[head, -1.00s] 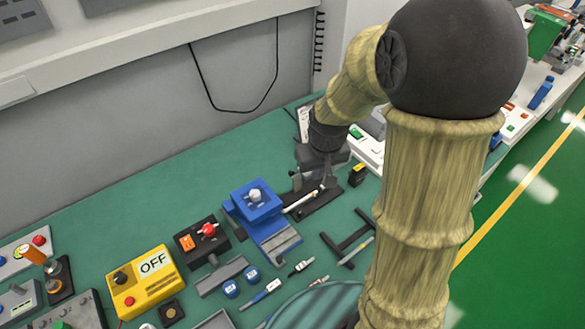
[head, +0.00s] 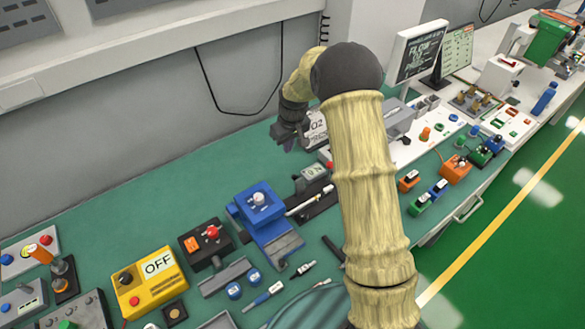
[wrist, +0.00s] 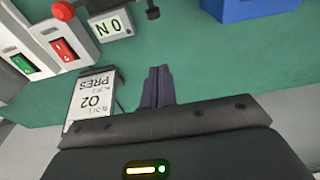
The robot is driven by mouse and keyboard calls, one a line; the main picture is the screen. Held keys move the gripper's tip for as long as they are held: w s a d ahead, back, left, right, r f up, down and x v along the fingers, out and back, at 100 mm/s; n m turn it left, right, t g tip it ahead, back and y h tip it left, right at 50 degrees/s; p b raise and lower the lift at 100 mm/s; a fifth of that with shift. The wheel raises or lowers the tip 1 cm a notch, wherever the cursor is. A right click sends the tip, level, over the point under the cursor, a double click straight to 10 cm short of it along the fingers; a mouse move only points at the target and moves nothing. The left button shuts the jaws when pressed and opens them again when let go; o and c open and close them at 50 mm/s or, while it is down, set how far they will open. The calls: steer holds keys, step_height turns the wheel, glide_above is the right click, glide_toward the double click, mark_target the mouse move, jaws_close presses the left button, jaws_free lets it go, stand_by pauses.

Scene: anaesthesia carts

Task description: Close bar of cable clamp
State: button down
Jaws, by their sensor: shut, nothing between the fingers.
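A dark base (head: 322,204) with a pale bar (head: 308,203) lying along it is on the green bench, just right of a blue device, in the head view. It may be the cable clamp, but I cannot tell for sure, nor whether the bar is fully down. My gripper (head: 290,146) is above and behind it, near the back of the bench, apart from it. In the wrist view my gripper's dark fingers (wrist: 157,86) are together with nothing between them, over bare green surface.
The blue device (head: 258,205) with a white knob stands left of the dark base. A small display (head: 314,171) is behind it. An O2 PRES sign (wrist: 93,95) stands close to my fingers. A yellow OFF box (head: 147,281) is at front left. Green bench is clear behind the blue device.

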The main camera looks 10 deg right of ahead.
mark_target(298, 184)
steer(key=shift+f, duration=0.1)
steer(key=f+p, duration=0.1)
steer(key=f, duration=0.2)
steer(key=w+f+p, duration=0.1)
steer(key=f, duration=0.2)
steer(key=f+p, duration=0.1)
steer(key=f, duration=0.2)
steer(key=shift+w+a+f, duration=0.1)
steer(key=shift+w+a, duration=0.1)
steer(key=shift+a, duration=0.15)
steer(key=s+p, duration=0.1)
steer(key=s+d, duration=0.1)
steer(key=s+p, duration=0.1)
steer(key=shift+d+r+p, duration=0.25)
steer(key=shift+d+p, duration=0.05)
steer(key=shift+s+d+f, duration=0.1)
steer(key=shift+s, duration=0.1)
